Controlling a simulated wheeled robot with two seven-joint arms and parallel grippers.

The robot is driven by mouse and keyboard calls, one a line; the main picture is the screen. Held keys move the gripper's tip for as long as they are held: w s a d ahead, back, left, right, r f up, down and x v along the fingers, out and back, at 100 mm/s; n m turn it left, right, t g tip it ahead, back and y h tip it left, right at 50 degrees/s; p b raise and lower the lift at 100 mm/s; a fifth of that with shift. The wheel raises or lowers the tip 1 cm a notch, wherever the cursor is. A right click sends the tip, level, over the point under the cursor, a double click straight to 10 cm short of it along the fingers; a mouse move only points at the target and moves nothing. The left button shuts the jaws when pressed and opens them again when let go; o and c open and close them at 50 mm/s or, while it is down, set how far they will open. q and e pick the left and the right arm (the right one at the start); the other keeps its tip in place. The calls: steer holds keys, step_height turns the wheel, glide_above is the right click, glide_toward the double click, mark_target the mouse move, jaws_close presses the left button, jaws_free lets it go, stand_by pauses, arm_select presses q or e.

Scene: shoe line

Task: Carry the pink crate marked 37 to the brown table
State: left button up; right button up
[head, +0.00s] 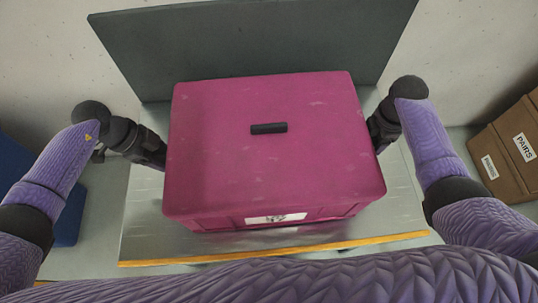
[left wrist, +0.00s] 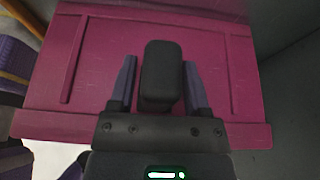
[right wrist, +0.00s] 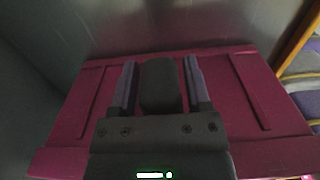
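The pink crate (head: 275,165) is a closed box with a dark handle (head: 269,128) on its lid. It stands upright on a metal-topped table (head: 150,230). The mark on its white front label (head: 276,218) is too small to read. My left gripper (head: 160,155) is at its left side and my right gripper (head: 374,130) at its right side. In the left wrist view a dark side handle (left wrist: 162,75) lies between the open fingers, with a narrow gap on one side. In the right wrist view another handle (right wrist: 160,85) lies between the fingers, close to both; contact is unclear.
A dark grey panel (head: 255,40) rises behind the crate. The table has a yellow front edge (head: 280,249) close to my body. Brown boxes marked PAIRS (head: 510,150) are at the right. Something blue (head: 68,215) shows at the left. The brown table is not identifiable here.

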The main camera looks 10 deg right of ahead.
arm_select(q)
jaws_close()
arm_select(e)
jaws_close()
stand_by(0.9)
